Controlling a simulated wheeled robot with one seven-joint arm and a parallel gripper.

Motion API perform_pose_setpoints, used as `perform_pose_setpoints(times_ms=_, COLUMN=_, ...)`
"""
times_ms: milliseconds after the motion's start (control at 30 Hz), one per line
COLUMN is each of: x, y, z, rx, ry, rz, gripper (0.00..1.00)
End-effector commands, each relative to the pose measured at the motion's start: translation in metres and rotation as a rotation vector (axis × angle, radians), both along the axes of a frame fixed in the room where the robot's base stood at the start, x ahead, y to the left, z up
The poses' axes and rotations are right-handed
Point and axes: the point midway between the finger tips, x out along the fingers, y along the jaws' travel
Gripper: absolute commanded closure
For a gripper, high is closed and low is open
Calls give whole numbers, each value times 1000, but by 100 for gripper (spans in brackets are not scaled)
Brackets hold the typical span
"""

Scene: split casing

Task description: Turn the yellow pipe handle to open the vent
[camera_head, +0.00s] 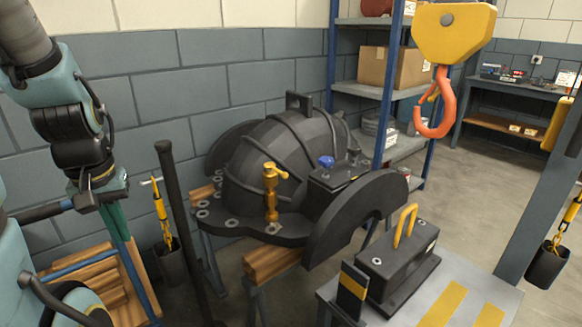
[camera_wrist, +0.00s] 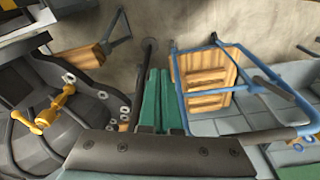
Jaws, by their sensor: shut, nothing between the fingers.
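The yellow pipe handle (camera_head: 271,190) stands upright on the flange of a dark domed casing (camera_head: 262,160), with a short arm at its top. In the wrist view the yellow handle (camera_wrist: 50,112) lies left of my fingers, clear of them. My gripper (camera_wrist: 160,75) shows two green fingers pressed together, with nothing between them. In the head view my arm hangs at the left, and my gripper points down there, well left of the handle and apart from it. I cannot tell the vent apart from the other casing parts.
A dark upright post (camera_head: 178,215) stands between my arm and the casing. A blue-framed cart with wooden slats (camera_wrist: 205,80) is below my gripper. An orange hook (camera_head: 436,105) hangs at the upper right. A dark block with a yellow loop (camera_head: 398,265) sits on a front-right table.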

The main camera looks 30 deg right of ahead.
Motion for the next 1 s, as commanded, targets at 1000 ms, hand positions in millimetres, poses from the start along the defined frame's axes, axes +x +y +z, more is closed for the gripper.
perform_pose_setpoints(times_ms=1000, x=207, y=-411, z=13, rx=-108, ry=-121, rz=-1178, gripper=100)
